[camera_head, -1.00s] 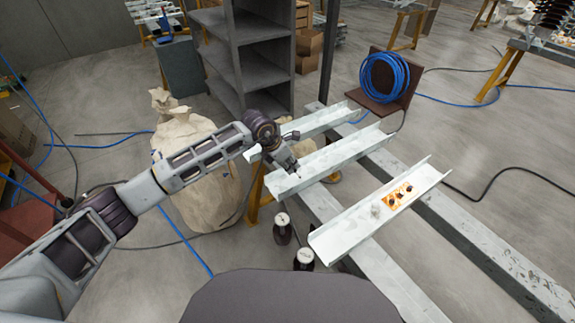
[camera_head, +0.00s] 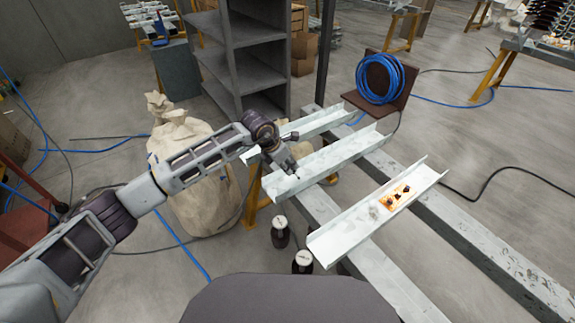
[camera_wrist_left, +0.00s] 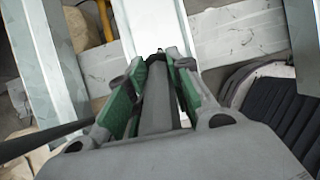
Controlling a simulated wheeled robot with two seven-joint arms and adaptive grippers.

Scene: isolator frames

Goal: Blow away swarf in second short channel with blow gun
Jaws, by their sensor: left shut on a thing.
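Three pale short channels lie across the beams in the head view: a far one (camera_head: 322,121), a middle one (camera_head: 335,155) and a near one (camera_head: 350,229). My left gripper (camera_head: 288,165) is over the left end of the middle channel, pointing down. In the left wrist view its green-padded fingers (camera_wrist_left: 157,88) are shut on a grey piece, seemingly the blow gun (camera_wrist_left: 157,112), with a dark tip over a pale channel (camera_wrist_left: 148,22). No swarf can be made out in the middle channel. My right gripper is not in view.
An orange piece with dark bits (camera_head: 396,195) lies in the near channel. Two dark bottles with pale tops (camera_head: 281,233) stand left of the beams. A blue hose coil (camera_head: 381,78) hangs at the back. A pale sack (camera_head: 195,180) stands behind my arm.

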